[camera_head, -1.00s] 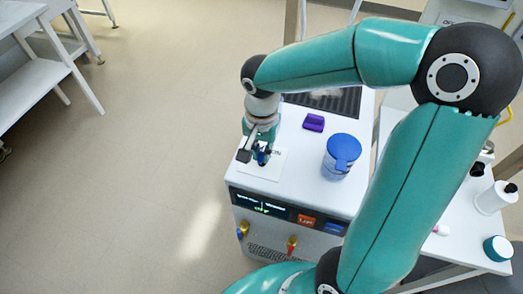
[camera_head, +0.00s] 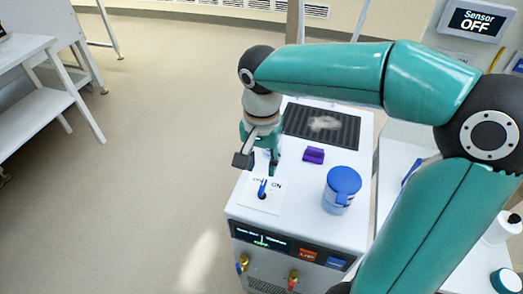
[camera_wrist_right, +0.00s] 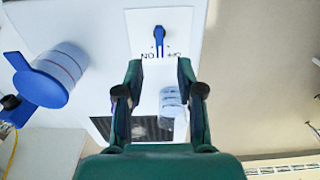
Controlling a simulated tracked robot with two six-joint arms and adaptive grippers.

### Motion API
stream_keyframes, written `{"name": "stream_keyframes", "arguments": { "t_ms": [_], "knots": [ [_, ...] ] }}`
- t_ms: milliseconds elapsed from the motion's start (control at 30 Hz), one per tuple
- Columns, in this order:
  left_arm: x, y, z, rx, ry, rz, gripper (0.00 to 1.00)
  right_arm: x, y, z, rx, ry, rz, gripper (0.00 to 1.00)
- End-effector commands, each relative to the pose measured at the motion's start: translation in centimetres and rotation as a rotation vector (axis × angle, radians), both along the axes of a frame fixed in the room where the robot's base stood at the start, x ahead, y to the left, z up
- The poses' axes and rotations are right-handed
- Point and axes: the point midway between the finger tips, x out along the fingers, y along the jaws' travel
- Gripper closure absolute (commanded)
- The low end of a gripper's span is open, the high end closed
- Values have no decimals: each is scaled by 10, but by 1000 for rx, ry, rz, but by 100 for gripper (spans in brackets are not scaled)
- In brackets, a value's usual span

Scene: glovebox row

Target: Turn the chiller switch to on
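The chiller (camera_head: 232,205) is a white box with a dark front display. On its top is a white plate with ON and OFF labels and a small blue switch lever (camera_head: 263,189). The lever points toward the back, between the two labels; its exact setting is hard to tell. My right gripper (camera_head: 260,164) is just behind the switch, apart from it. In the wrist view the switch (camera_wrist_right: 159,36) is in plain sight beyond the fingertips, and the right gripper (camera_wrist_right: 158,72) is open with nothing gripped. My left gripper is not in view.
A blue-lidded jug (camera_head: 341,187) and a purple block (camera_head: 314,155) stand on the chiller top, right of the switch. A black ribbed panel (camera_head: 340,128) lies behind. A wall display (camera_head: 482,21) reads "Sensor OFF".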

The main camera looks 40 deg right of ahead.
Motion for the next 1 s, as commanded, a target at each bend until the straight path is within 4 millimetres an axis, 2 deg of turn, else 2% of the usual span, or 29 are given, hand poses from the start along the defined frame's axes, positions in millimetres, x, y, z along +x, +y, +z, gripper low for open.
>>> {"name": "stream_keyframes", "arguments": {
  "t_ms": [100, 300, 1000],
  "knots": [
    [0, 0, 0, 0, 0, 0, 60, 1, 0, 20, 0, -3, 1, 62],
    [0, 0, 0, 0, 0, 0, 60, 0, 1, 36, 1, 0, 1, 62],
    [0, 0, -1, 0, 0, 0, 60, 0, 0, 37, 1, 0, 0, 62]
  ]
}}
